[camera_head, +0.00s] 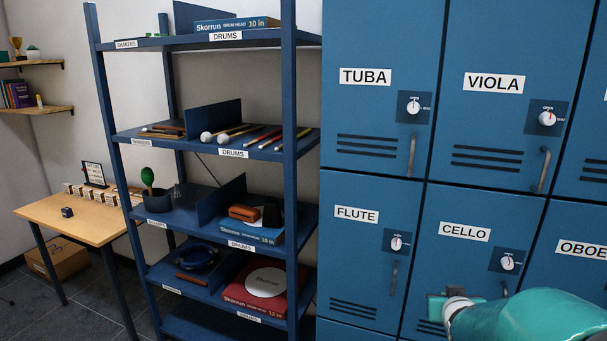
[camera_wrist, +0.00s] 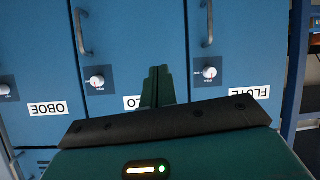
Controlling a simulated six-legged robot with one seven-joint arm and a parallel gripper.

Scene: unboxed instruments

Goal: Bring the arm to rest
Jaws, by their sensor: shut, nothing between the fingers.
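My gripper (camera_wrist: 157,88) shows in the wrist view with its two teal fingers together and nothing between them. In the head view my teal arm reaches in from the bottom right, and the gripper (camera_head: 437,306) is in front of the lower part of the blue CELLO locker door (camera_head: 463,208). I cannot tell how far it is from the door. The wrist view is upside down; in it the fingers partly cover the CELLO label (camera_wrist: 131,102). The locker doors in view look shut.
Blue lockers marked TUBA (camera_head: 378,107), VIOLA (camera_head: 500,120), FLUTE (camera_head: 350,240) and OBOE (camera_head: 580,280) have knobs and handles. A blue shelf rack (camera_head: 291,180) holding drum items stands left of them. A wooden table (camera_head: 90,222) and a cardboard box (camera_head: 60,258) are at far left.

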